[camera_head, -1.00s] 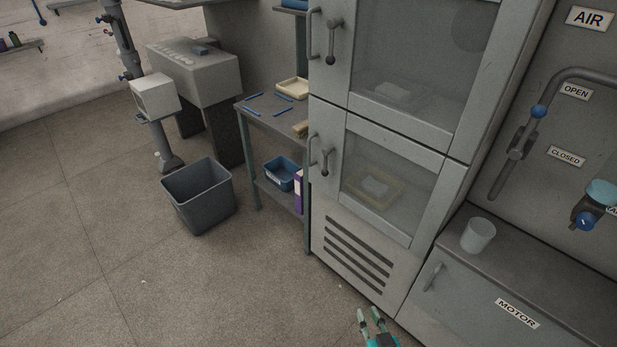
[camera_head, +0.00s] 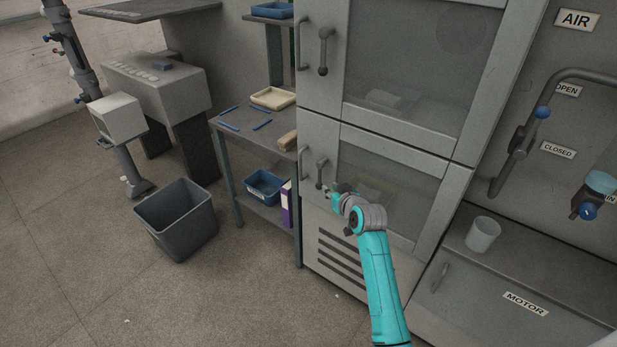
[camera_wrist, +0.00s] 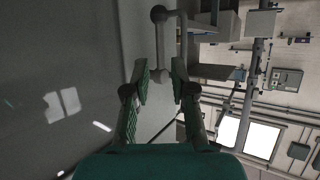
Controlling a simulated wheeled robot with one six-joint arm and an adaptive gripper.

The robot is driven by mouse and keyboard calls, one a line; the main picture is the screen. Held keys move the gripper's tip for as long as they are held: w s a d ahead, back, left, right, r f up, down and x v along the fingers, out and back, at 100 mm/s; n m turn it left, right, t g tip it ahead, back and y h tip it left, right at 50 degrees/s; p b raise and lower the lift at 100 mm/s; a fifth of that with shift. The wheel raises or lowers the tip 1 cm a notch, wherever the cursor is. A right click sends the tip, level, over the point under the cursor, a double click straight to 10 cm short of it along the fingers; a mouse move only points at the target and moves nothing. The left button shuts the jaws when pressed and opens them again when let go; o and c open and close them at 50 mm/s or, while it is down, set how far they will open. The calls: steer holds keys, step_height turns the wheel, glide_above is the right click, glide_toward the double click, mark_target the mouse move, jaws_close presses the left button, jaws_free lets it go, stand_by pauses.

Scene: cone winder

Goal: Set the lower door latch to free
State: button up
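The lower door latch (camera_head: 320,170) is a dark lever with rounded ends on the left side of the lower cabinet door (camera_head: 336,222), just right of that door's grey handle (camera_head: 303,163). The lever stands roughly upright along the door. My gripper (camera_head: 330,191) is at the latch's lower end, at its right. In the wrist view my gripper (camera_wrist: 160,68) is open, with a gap between its two green fingers. The latch (camera_wrist: 161,40) shows between and beyond the fingertips, its dark ball at the top. I cannot tell whether a finger touches it.
The upper door has a similar latch (camera_head: 323,50). A side table (camera_head: 243,128) with trays stands close left of the cabinet, and a grey bin (camera_head: 176,218) is on the floor. A cup (camera_head: 482,234) stands on the motor housing (camera_head: 530,262) at right. Floor in front is clear.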

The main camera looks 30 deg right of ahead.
mark_target(320, 179)
steer(key=x, duration=1.1)
steer(key=shift+w+r, duration=0.15)
steer(key=shift+r, duration=0.05)
jaws_close()
